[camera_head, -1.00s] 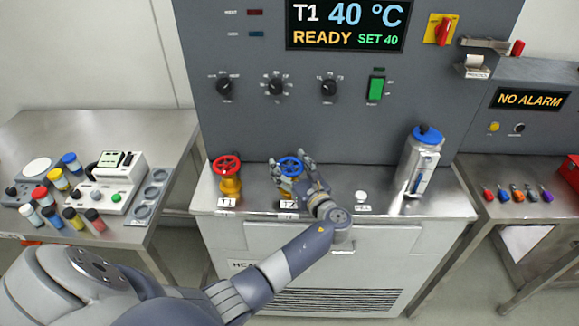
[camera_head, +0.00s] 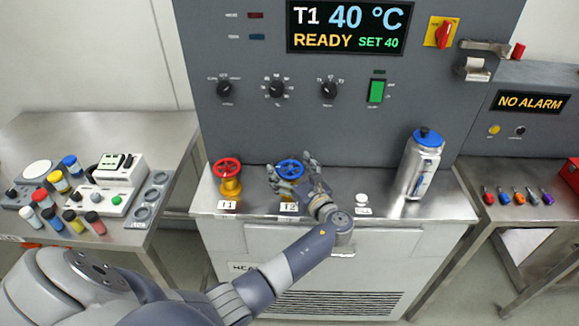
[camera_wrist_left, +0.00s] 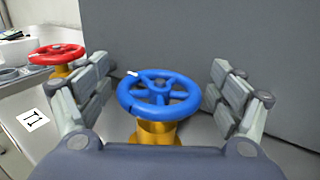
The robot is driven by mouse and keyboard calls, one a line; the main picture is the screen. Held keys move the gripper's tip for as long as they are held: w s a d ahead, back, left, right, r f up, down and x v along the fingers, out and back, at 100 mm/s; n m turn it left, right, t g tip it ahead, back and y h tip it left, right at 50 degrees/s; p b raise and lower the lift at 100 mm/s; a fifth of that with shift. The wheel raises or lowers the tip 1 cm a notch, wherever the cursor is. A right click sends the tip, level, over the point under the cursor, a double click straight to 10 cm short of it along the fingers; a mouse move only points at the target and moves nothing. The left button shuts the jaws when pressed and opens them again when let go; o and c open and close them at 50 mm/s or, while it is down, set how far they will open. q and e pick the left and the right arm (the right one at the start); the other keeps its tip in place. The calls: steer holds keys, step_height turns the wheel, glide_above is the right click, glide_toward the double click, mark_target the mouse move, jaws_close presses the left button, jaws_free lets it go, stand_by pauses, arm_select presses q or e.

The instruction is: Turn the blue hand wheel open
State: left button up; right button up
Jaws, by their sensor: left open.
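The blue hand wheel (camera_head: 289,169) sits on a yellow valve body behind the T2 label (camera_head: 289,207) on the metal counter. In the left wrist view the blue wheel (camera_wrist_left: 159,93) lies centred between my fingers, with a white mark on its rim at the upper left. My left gripper (camera_head: 292,178) is open around the wheel, one finger on each side. The wrist view shows a gap on both sides, so the fingers (camera_wrist_left: 160,88) appear apart from the rim. The lower part of the valve is partly hidden by my gripper. My right gripper is not in view.
A red hand wheel (camera_head: 227,167) marked T1 stands close to the left. A steel bottle with blue cap (camera_head: 420,165) and a small white knob (camera_head: 361,198) are to the right. The grey control panel (camera_head: 300,130) rises right behind the wheels.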

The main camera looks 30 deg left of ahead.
arm_select(q)
steer(key=v, duration=1.1)
steer(key=shift+s+d, duration=0.2)
steer(key=shift+d, duration=0.15)
